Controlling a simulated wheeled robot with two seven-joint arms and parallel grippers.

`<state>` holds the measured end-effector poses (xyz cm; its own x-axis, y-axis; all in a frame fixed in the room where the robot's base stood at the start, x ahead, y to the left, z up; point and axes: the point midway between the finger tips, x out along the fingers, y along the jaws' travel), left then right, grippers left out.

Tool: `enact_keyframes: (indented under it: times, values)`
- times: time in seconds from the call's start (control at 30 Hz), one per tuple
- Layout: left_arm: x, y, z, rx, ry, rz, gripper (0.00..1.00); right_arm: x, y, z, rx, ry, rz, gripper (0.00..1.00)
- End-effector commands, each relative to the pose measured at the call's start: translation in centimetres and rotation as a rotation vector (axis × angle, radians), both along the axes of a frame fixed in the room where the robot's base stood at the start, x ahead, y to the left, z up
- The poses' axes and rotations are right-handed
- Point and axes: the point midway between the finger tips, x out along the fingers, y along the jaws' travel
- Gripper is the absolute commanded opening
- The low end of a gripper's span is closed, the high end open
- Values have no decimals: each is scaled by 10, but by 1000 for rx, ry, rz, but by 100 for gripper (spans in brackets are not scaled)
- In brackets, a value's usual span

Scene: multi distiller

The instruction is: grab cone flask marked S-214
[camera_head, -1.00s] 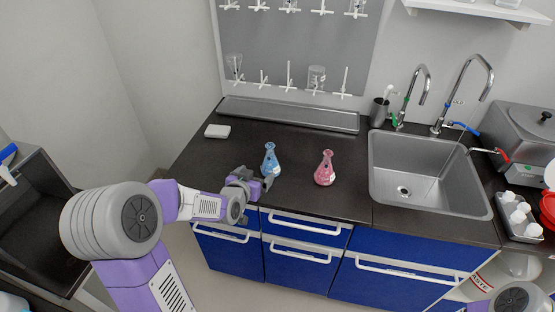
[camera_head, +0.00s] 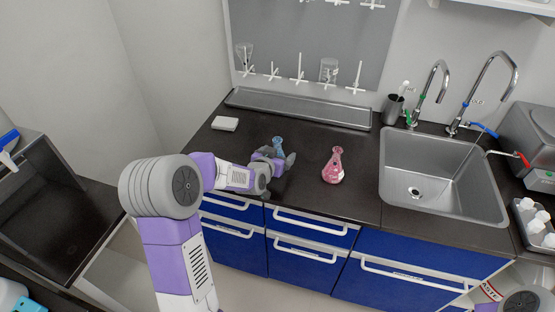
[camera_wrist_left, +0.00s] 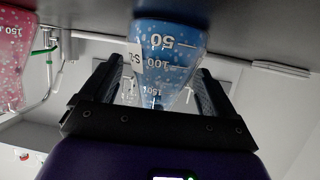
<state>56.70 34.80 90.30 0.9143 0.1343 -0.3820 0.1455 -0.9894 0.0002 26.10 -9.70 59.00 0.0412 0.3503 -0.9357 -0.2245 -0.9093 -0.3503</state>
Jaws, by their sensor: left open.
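A conical flask with blue liquid (camera_head: 278,143) stands on the black counter, partly hidden behind my left gripper (camera_head: 284,161). In the left wrist view, which is upside down, the blue flask (camera_wrist_left: 168,45) stands between the two open fingers of the left gripper (camera_wrist_left: 157,76). I cannot tell if the fingers touch the glass. A pink conical flask (camera_head: 333,168) stands to the right on the counter; its edge shows in the left wrist view (camera_wrist_left: 14,60). My right gripper is out of view.
A white block (camera_head: 225,124) lies on the counter at the back left. A metal trough (camera_head: 300,108) runs along the wall below a pegboard with glassware. A sink (camera_head: 440,185) with taps lies to the right. The counter between the pink flask and the sink is clear.

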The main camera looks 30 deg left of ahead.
Motion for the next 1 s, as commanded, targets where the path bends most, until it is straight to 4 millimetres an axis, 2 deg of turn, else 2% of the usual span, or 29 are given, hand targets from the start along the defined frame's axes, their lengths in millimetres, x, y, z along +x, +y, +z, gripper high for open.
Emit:
enact_keyframes:
  times: [0.07, 0.4, 0.5, 0.77, 1.0]
  values:
    - [0, 0, 0, 0, 0, 0, 88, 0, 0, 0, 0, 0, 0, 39]
    - [0, 0, 0, 0, 0, 0, 36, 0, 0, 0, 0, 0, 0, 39]
    - [0, 0, 1, 0, -1, 0, 24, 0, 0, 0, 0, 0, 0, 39]
    - [0, 0, 2, 0, -2, 0, 24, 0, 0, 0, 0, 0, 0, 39]
    - [0, 0, 11, 1, -2, -1, 24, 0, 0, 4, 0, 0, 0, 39]
